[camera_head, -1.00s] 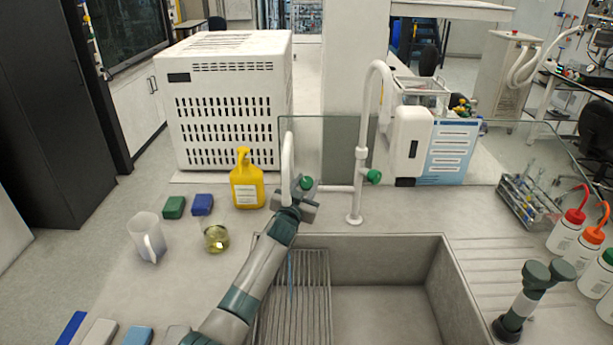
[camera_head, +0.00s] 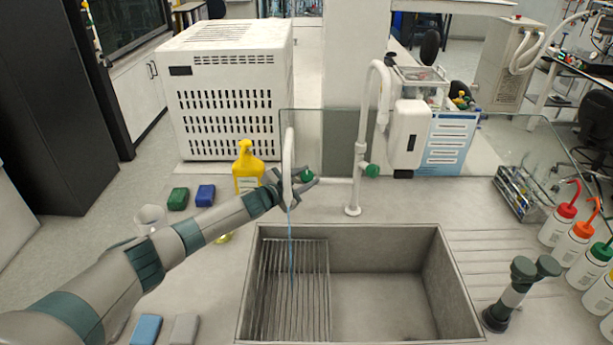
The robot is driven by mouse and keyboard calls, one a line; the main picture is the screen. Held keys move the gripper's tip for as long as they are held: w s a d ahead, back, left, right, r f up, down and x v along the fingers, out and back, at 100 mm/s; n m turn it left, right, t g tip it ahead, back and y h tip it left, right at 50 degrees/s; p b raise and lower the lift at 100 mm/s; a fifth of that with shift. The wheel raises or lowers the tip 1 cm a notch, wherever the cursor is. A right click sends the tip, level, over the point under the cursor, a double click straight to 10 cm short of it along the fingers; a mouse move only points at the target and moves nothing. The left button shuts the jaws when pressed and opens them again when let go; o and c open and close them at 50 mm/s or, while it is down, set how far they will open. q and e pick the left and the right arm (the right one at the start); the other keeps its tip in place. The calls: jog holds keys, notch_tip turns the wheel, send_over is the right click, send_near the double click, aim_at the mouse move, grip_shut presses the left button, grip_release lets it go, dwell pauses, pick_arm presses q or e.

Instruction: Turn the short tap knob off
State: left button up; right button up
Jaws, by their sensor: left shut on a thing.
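The short tap (camera_head: 288,160) is a white curved spout behind the left part of the sink (camera_head: 440,240). Its green knob (camera_head: 307,175) points right. My left gripper (camera_head: 304,182) is shut on the short tap knob; its fingers partly hide the knob and the tap's lower part. A thin blue stream (camera_head: 291,250) falls from the short spout into the sink. The tall tap (camera_head: 360,150) stands to the right with its own green knob (camera_head: 372,171), clear of the gripper. My right gripper is not in view.
A yellow bottle (camera_head: 247,165) stands just left of the gripper. Green (camera_head: 178,198) and blue (camera_head: 205,195) blocks lie behind my left forearm, which partly hides a beaker (camera_head: 150,217). A green-headed eyewash fixture (camera_head: 515,290) and wash bottles (camera_head: 560,222) stand at right.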

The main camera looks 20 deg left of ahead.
pick_arm(q)
jog(key=shift+m+g+h, duration=0.4)
jog(key=shift+m+g, duration=0.1)
jog(key=shift+m, duration=0.1)
jog(key=o, duration=0.8)
jog(key=shift+s, duration=0.1)
jog(key=shift+v, duration=0.9)
jog(key=b+v, duration=0.5)
jog(key=v, duration=1)
jog(key=shift+s+a, duration=0.15)
